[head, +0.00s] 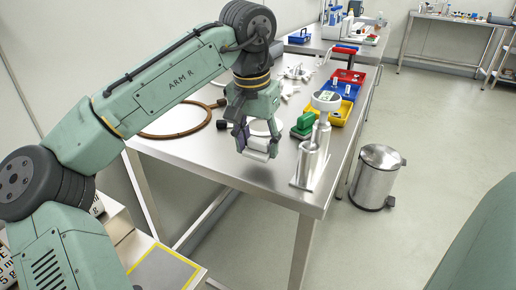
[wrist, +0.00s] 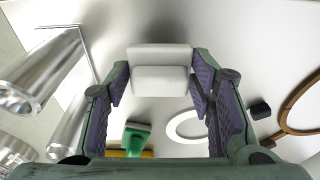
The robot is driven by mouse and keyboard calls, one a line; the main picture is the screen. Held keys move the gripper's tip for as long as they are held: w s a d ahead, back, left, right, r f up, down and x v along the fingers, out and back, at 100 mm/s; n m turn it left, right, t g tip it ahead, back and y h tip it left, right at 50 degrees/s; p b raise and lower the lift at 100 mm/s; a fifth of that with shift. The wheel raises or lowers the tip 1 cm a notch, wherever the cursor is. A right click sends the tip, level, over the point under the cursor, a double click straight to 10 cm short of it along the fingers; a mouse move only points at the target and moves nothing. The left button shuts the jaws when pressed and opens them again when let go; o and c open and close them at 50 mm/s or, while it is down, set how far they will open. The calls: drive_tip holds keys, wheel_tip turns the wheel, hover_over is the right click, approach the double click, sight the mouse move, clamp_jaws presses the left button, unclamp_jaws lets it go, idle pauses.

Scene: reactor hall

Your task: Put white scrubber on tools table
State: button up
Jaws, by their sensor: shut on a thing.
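The white scrubber (wrist: 160,80) is a pale block with two parts, held between the purple-lined fingers of my gripper (wrist: 158,85) in the wrist view. In the head view my gripper (head: 258,138) points down over the near end of a steel table (head: 270,177), with the white scrubber (head: 257,154) at its fingertips. The scrubber appears to be a little above the tabletop; the exact gap is hard to tell. A bare stretch of steel lies below and in front of it.
Metal cylinders (head: 312,160) stand on a plate at the table's right edge. A green block (head: 304,124) and colored bins (head: 341,90) lie behind them. A brown ring (head: 178,132) lies at the left. A steel trash can (head: 376,177) stands on the floor.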

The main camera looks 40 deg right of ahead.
sight(254, 155)
drive_tip(key=shift+f, duration=1.25)
drive_tip(key=shift+f, duration=0.1)
drive_tip(key=o, duration=1)
drive_tip(key=shift+a, duration=0.1)
drive_tip(key=shift+o, duration=0.2)
wheel_tip(254, 155, up, 12)
drive_tip(key=a, duration=0.1)
drive_tip(key=shift+s+a, duration=0.3)
drive_tip(key=shift+s, duration=0.05)
